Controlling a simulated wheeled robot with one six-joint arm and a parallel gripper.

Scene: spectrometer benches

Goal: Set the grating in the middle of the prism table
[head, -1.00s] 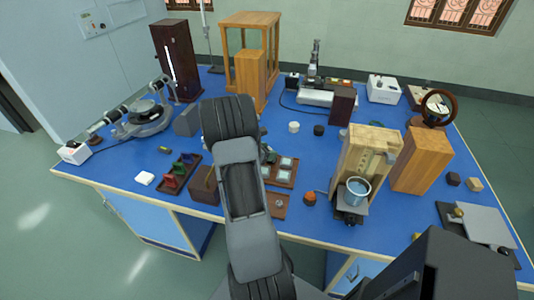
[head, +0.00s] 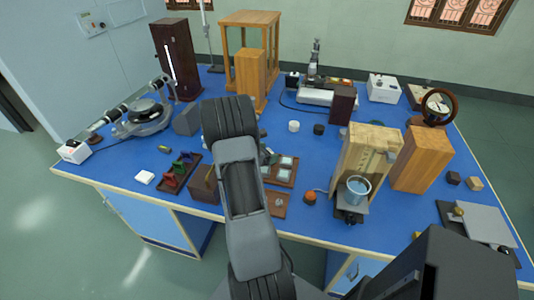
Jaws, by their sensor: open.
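The spectrometer (head: 140,122) stands at the left end of the blue bench. Its prism table (head: 145,108) shows as a dark round disc, and I make out nothing standing on it. A wooden tray (head: 291,183) right of my arm holds pale square glass plates (head: 285,162). A small dark and greenish piece (head: 269,156) is at the tray's left edge, partly behind my arm. I cannot tell which of these, if any, is the grating. My arm reaches up the middle of the picture, and its gripper is hidden behind the arm's dark end.
A grey block (head: 187,121) stands right of the spectrometer. The blue top between rack and spectrometer is mostly clear.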

